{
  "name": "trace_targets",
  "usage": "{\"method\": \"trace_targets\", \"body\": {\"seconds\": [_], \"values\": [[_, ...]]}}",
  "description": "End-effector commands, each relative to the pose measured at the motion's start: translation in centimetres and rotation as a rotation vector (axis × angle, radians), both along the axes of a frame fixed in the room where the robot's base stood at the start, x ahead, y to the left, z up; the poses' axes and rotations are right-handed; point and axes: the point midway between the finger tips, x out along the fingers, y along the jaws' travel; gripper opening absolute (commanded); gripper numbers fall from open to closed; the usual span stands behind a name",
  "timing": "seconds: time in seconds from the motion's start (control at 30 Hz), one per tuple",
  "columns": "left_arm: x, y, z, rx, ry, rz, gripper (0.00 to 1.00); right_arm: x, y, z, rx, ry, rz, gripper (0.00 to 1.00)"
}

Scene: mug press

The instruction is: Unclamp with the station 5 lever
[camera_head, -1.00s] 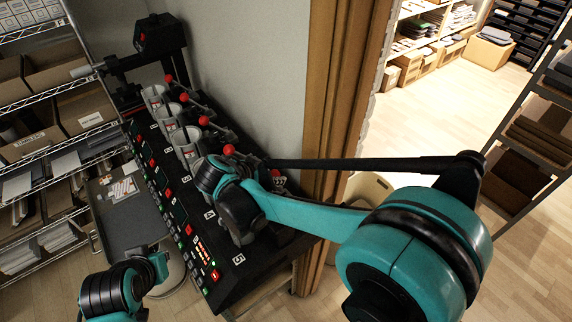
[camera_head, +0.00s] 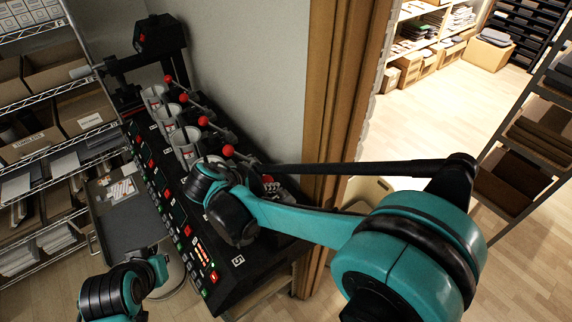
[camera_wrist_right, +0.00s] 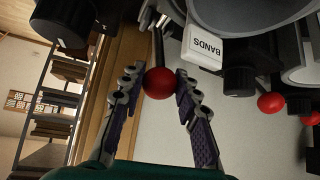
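The station 5 lever ends in a red ball knob (camera_wrist_right: 158,82), with its dark rod rising behind it in the right wrist view. My right gripper (camera_wrist_right: 160,86) has a finger against each side of this knob and appears shut on it. In the head view the knob (camera_head: 267,179) shows just past my right wrist, which partly hides the station 5 end of the black press bench (camera_head: 222,290). My left arm (camera_head: 125,290) shows at the lower left, but its gripper fingers cannot be made out.
Several other red-knobbed levers (camera_head: 228,150) and grey mugs (camera_head: 186,142) line the bench. A white "BANDS" label (camera_wrist_right: 205,48) is close to my right fingers. A wooden door frame (camera_head: 335,120) and wall stand behind; wire shelves (camera_head: 40,150) are at left.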

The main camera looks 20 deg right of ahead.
Motion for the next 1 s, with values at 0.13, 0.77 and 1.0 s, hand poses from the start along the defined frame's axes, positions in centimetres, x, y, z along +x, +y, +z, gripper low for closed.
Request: {"method": "trace_targets", "body": {"seconds": [0.13,0.77,1.0], "values": [[0.0,0.0,0.0,0.0,0.0,0.0,0.0,0.0,0.0,0.0,0.0,-0.001,0.001,0.52],[0.0,0.0,2.5,0.0,0.0,0.0,0.0,-0.4,0.5,3.5,-0.001,-0.001,0.0,0.52],[0.0,0.0,4.1,0.0,0.0,0.0,0.0,-0.7,0.9,5.9,-0.001,-0.001,0.0,0.52]]}}
